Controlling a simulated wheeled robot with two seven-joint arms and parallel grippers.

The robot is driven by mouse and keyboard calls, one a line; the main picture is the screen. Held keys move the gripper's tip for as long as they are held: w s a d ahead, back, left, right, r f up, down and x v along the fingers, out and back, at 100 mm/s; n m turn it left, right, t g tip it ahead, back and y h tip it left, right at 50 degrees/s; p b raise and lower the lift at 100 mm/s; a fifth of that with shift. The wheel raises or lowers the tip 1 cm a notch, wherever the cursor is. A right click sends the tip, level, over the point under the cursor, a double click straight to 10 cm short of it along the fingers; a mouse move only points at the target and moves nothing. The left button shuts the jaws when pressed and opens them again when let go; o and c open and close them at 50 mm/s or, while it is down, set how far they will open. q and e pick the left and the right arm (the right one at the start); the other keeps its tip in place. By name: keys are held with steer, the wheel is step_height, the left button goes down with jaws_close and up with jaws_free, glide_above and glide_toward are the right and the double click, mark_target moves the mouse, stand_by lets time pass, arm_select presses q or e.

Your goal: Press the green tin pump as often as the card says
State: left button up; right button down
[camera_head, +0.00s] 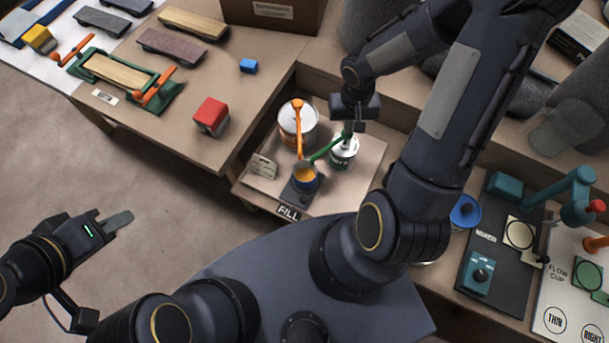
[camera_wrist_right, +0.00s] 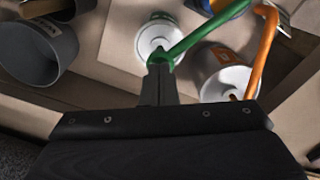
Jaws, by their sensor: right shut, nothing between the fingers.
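The green tin (camera_head: 343,157) is a white-topped can with a green pump (camera_head: 327,149) whose spout reaches left over a small cup of orange paint (camera_head: 305,179). My right gripper (camera_head: 347,127) is shut and empty, directly over the pump head. In the right wrist view its fingertips (camera_wrist_right: 160,78) appear to meet the green pump head (camera_wrist_right: 160,60); whether they touch is unclear. The card (camera_head: 263,166) stands left of the cup; its writing is too small to read. My left gripper (camera_head: 117,222) is over the floor at left, its finger gap not discernible.
An orange-pump tin (camera_head: 298,125) stands close left of the green one, its spout also at the cup. A plate marked FILL (camera_head: 288,213) is on the cart front. A bench (camera_head: 190,130) with sanding blocks and a red block (camera_head: 211,115) is left; a flow-cup station (camera_head: 495,245) is right.

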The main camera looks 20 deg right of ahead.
steer(key=shift+f+b, duration=0.85)
steer(key=shift+f, duration=0.05)
steer(key=shift+r, duration=0.1)
steer(key=shift+r+p, duration=1.15)
steer(key=shift+r, duration=0.25)
steer(key=shift+f, duration=0.15)
